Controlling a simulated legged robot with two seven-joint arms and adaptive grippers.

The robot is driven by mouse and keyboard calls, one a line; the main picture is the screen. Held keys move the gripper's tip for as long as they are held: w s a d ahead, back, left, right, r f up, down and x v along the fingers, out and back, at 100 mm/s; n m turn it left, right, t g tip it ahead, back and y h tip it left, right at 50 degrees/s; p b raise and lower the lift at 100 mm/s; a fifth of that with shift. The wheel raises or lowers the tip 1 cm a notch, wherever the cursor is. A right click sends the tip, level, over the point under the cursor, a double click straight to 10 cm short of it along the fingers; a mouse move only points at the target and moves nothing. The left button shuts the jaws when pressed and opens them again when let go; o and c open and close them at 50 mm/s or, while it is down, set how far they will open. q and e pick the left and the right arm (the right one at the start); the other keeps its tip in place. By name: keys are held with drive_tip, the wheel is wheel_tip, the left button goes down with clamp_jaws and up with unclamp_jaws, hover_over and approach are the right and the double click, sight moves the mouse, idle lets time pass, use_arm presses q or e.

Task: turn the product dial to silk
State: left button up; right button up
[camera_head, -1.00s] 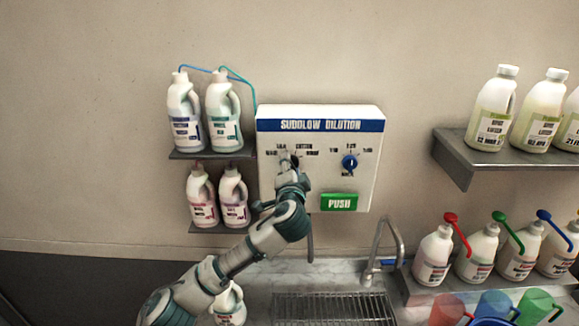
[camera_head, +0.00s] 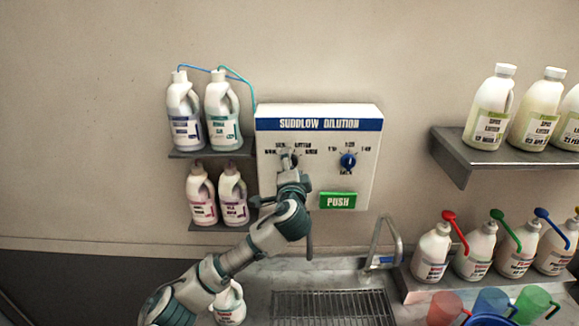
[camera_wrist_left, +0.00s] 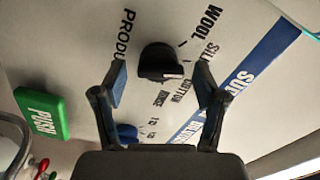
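The product dial is a black knob with a pale pointer line, seen in the wrist view (camera_wrist_left: 158,60). Labels including WOOL, SILK and COTTON stand around it. The pointer line faces the SILK and COTTON side; I cannot tell exactly which mark it meets. My left gripper (camera_wrist_left: 161,82) is open, one finger on each side just short of the dial, with visible gaps. In the head view my left gripper (camera_head: 290,163) is in front of the dilution panel (camera_head: 325,180) and partly hides the dial and its labels. My right gripper is not in view.
A blue second dial (camera_head: 348,161) and a green PUSH button (camera_head: 338,201) are on the panel's right. Bottles (camera_head: 222,115) with tubes stand on shelves close on the left. A faucet (camera_head: 385,240) and drain grate (camera_head: 335,305) are below.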

use_arm(q)
drive_tip(key=shift+d+f, duration=0.1)
drive_tip(key=shift+d, duration=0.1)
drive_tip(key=shift+s, duration=0.25)
drive_tip(key=s, duration=1.1)
drive_tip(key=shift+s, duration=0.2)
drive_tip(key=shift+d, duration=0.1)
